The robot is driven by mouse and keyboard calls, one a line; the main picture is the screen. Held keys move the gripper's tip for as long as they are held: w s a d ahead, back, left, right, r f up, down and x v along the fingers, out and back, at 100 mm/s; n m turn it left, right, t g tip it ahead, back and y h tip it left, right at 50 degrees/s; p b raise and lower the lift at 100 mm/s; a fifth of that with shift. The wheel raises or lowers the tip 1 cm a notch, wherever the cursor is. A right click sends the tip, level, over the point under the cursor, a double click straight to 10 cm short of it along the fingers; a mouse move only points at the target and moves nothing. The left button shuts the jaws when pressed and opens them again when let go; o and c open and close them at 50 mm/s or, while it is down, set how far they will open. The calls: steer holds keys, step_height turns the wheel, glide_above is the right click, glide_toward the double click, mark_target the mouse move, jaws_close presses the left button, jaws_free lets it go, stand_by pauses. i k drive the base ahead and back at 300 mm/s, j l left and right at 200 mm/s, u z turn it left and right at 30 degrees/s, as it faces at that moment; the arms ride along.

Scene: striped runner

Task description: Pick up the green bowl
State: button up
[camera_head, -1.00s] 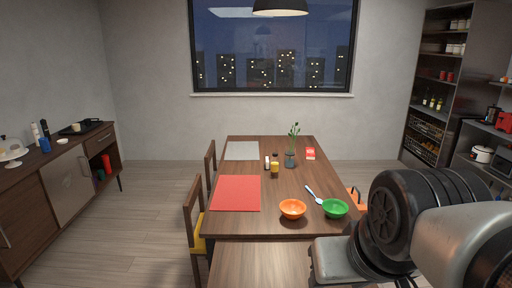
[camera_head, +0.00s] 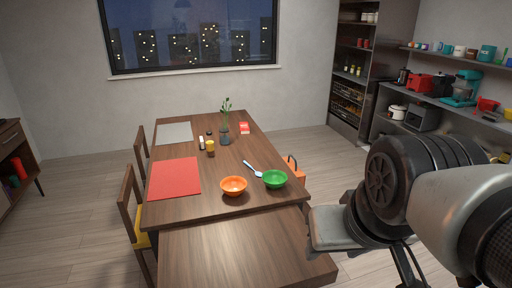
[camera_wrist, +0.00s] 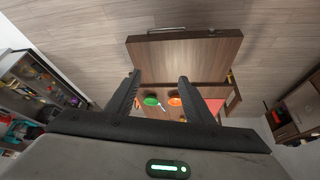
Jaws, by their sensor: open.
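The green bowl (camera_head: 275,179) stands upright on the dining table (camera_head: 215,158), near its front right corner. In the wrist view the green bowl (camera_wrist: 151,100) shows between my fingers but well beyond them. My gripper (camera_wrist: 158,76) is open and empty, with its two dark fingers apart. In the head view my arm fills the right side, and the fingers are not clearly visible there.
An orange bowl (camera_head: 233,186) stands just left of the green bowl, and a blue-handled spoon (camera_head: 252,168) lies behind them. A red placemat (camera_head: 175,177) lies further left. A wooden bench top (camera_head: 230,248) stands in front of the table. Chairs line the left side.

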mark_target(274, 180)
steer(key=i+l+z, duration=0.2)
steer(key=z, duration=0.3)
steer(key=i+l+z, duration=0.15)
steer(key=z, duration=0.3)
steer(key=i+z, duration=0.25)
steer(key=z, duration=0.25)
steer(key=i+l, duration=0.15)
steer(key=i, duration=0.3)
steer(key=i+l+u, duration=0.15)
steer(key=i, duration=0.35)
steer(key=i+l, duration=0.2)
steer(key=i, duration=0.25)
steer(key=i+j+u, duration=0.15)
steer(key=i+u, duration=0.3)
steer(key=i+j+u, duration=0.1)
steer(key=i+u, duration=0.15)
steer(key=u, duration=0.25)
steer(key=i+l+u, duration=0.1)
steer(key=i+u, duration=0.45)
steer(key=u, duration=0.35)
steer(key=i+u, duration=0.15)
steer(key=u, duration=0.35)
steer(key=l+u, duration=0.1)
steer(key=u, duration=0.35)
steer(key=i+l+u, duration=0.15)
steer(key=u, duration=0.3)
